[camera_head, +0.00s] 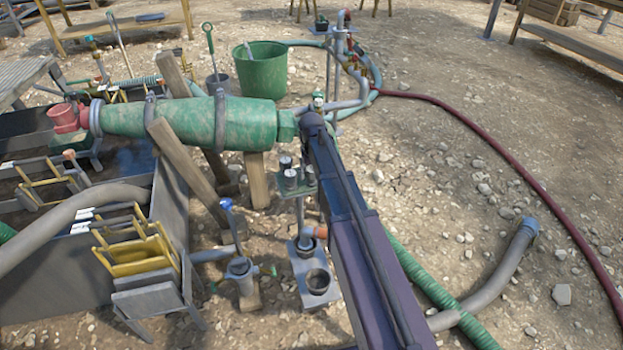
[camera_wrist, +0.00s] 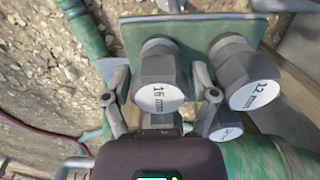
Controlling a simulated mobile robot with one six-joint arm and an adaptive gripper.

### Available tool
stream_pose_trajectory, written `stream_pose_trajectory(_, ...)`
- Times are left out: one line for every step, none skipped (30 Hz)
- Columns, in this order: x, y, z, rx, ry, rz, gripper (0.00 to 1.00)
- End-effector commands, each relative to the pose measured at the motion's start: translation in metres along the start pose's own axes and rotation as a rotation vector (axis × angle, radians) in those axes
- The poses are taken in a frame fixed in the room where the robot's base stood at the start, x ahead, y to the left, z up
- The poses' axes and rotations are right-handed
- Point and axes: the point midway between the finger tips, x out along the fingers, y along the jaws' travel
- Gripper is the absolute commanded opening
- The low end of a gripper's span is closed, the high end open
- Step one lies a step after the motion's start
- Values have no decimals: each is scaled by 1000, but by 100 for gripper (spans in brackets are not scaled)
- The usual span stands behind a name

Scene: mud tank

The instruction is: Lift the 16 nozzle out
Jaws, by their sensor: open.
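The 16 mm nozzle (camera_wrist: 158,82), a grey hexagonal piece with a white labelled end, sits at a green plate (camera_wrist: 200,28) in the wrist view. My gripper (camera_wrist: 163,92) is open, with one finger on each side of this nozzle. Whether the fingers touch it, I cannot tell. The 12 mm nozzle (camera_wrist: 241,72) stands just right of the right finger. A third nozzle (camera_wrist: 226,133) shows partly below, its label unreadable. In the head view the small green nozzle rack (camera_head: 297,187) stands left of my arm; which nozzle is which cannot be told there.
A large green cylinder (camera_head: 180,122) on wooden props lies left of my arm. A green bucket (camera_head: 262,72) stands behind it. A metal tank with yellow frames (camera_head: 135,247) is at left. Hoses (camera_head: 505,150) cross the stony ground at right, which is otherwise mostly open.

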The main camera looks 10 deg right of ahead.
Motion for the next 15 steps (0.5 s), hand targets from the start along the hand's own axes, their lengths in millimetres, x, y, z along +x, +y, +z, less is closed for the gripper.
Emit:
stream_pose_trajectory(0,0,0,0,0,0,75)
stream_pose_trajectory(0,0,0,0,0,0,75)
stream_pose_trajectory(0,0,0,0,0,0,75)
stream_pose_trajectory(0,0,0,0,0,0,75)
stream_pose_trajectory(0,0,0,0,0,0,75)
stream_pose_trajectory(0,0,0,0,0,0,75)
stream_pose_trajectory(0,0,0,0,0,0,75)
stream_pose_trajectory(0,0,0,0,0,0,75)
stream_pose_trajectory(0,0,0,0,0,0,75)
stream_pose_trajectory(0,0,0,0,0,0,75)
stream_pose_trajectory(0,0,0,0,0,0,75)
stream_pose_trajectory(0,0,0,0,0,0,75)
stream_pose_trajectory(0,0,0,0,0,0,75)
stream_pose_trajectory(0,0,0,0,0,0,75)
stream_pose_trajectory(0,0,0,0,0,0,69)
